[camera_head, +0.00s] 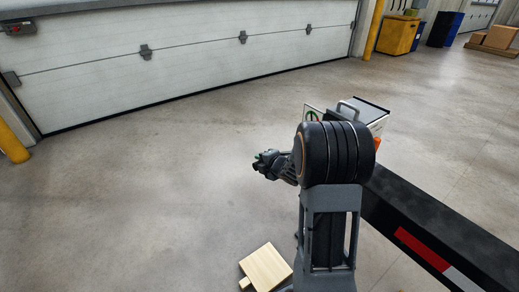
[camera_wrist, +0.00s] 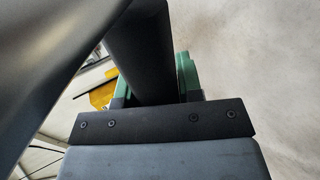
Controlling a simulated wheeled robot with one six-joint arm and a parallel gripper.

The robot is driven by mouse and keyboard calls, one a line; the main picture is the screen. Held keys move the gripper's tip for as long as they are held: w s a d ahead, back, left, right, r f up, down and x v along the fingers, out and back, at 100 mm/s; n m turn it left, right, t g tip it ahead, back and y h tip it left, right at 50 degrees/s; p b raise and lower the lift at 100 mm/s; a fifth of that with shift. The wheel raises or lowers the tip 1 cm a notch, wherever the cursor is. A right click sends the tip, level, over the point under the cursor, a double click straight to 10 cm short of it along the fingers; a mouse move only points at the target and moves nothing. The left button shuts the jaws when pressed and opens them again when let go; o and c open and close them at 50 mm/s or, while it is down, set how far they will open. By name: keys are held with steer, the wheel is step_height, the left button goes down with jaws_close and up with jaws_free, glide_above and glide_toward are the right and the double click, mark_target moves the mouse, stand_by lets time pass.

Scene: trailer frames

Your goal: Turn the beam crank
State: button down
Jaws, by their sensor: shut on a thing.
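The dark beam (camera_head: 430,232) with a red and white marking runs from behind my arm to the lower right in the head view. In the wrist view, a dark rounded bar (camera_wrist: 145,45), seemingly the crank's handle, stands between the green fingers of my gripper (camera_wrist: 153,88). The fingers are shut on it from both sides. In the head view, part of my wrist shows left of my arm's big dark joint; the fingers and the crank are too small or hidden to make out there.
A light box with a handle (camera_head: 365,108) stands behind my arm, partly hidden. A wooden block (camera_head: 265,268) lies on the floor at the bottom. A white roller door (camera_head: 180,60) and yellow posts (camera_head: 12,143) line the back. The floor at left is clear.

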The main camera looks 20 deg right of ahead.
steer(key=shift+s+d+f+g+p, duration=0.15)
steer(key=shift+s+f+g+p, duration=0.55)
steer(key=shift+f, duration=0.2)
steer(key=c, duration=0.8)
jaws_free()
steer(key=shift+r, duration=0.1)
steer(key=shift+p+v, duration=2.4)
steer(key=shift+v, duration=4.5)
steer(key=shift+c, duration=0.3)
